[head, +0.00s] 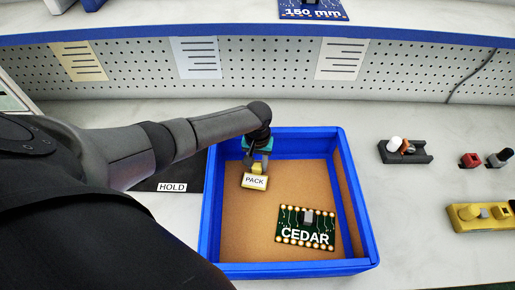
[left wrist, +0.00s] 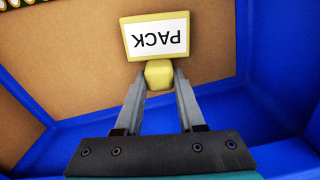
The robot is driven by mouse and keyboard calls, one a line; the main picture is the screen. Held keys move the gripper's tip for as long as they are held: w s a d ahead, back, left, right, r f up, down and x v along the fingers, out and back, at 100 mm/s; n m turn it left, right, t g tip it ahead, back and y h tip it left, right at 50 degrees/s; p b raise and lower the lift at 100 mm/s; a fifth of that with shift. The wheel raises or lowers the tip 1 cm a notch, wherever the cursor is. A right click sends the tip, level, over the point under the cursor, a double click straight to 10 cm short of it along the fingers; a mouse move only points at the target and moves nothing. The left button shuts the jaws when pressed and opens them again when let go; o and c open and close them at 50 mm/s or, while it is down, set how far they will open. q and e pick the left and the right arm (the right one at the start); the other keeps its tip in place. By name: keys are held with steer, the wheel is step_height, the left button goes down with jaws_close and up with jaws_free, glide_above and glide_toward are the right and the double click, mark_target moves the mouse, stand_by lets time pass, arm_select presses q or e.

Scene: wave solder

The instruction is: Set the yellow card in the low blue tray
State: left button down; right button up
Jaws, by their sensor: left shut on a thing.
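The yellow card (head: 255,181) has a white label reading PACK and a small yellow knob. In the left wrist view the card (left wrist: 157,53) is held at its knob. My left gripper (head: 260,162) is shut on that knob, over the back left part of the low blue tray (head: 211,215). In the left wrist view the fingers of my left gripper (left wrist: 160,80) pinch the knob from both sides. I cannot tell whether the card touches the tray's brown floor. My right gripper is not in view.
A green board marked CEDAR (head: 305,227) lies in the tray's front right part. A dark mat marked HOLD (head: 172,187) lies left of the tray. A black holder (head: 405,152) and a yellow block (head: 480,217) stand to the right.

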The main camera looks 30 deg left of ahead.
mark_target(258, 163)
arm_select(q)
steer(key=shift+f+b, duration=0.4)
steer(key=shift+f, duration=0.15)
steer(key=shift+c, duration=2.2)
jaws_free()
steer(key=shift+r, duration=0.1)
step_height(258, 163, up, 15)
steer(key=p, duration=0.4)
